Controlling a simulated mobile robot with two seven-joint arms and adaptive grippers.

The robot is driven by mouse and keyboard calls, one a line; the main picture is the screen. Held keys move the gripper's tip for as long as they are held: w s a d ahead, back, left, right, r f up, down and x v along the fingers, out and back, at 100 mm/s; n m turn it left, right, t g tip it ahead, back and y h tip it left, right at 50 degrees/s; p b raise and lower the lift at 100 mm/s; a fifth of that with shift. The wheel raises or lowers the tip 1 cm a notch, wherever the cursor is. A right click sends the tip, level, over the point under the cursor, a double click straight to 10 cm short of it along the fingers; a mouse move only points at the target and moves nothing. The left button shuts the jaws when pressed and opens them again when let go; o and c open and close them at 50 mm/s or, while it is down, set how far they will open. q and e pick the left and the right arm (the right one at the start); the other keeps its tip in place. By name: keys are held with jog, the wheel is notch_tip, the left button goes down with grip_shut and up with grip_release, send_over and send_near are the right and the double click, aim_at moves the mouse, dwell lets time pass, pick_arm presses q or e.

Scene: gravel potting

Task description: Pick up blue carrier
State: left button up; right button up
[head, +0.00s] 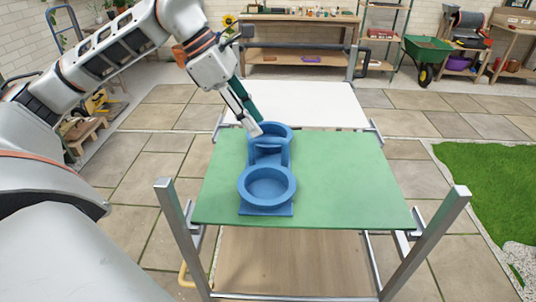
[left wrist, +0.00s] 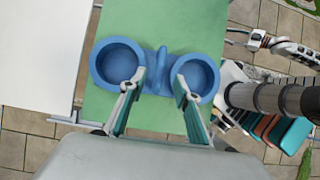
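The blue carrier (head: 267,187) stands on the green tabletop (head: 340,170), left of its middle. It has two round cups, one near and one far, joined by a raised handle (head: 285,153) between them. My left gripper (head: 257,124) reaches down from the upper left, by the far cup. In the left wrist view the carrier (left wrist: 118,62) lies with its cups left and right. My left gripper's (left wrist: 159,78) fingers are spread there, with the handle between them in the picture. They look empty; their height above the carrier is unclear. No right gripper can be made out.
A white tabletop (head: 315,100) adjoins the green one at the back. Metal posts (head: 440,225) rise at the green table's front corners. The green top right of the carrier is clear. A workbench, shelves and a green wheelbarrow (head: 427,50) stand farther back.

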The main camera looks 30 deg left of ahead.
aim_at(266, 138)
pick_arm(q)
jog(key=x, duration=0.2)
jog(key=shift+d+f, duration=0.2)
jog(key=shift+f, duration=0.05)
jog(key=shift+x, duration=2.3)
jog(key=shift+a, duration=0.1)
grip_shut()
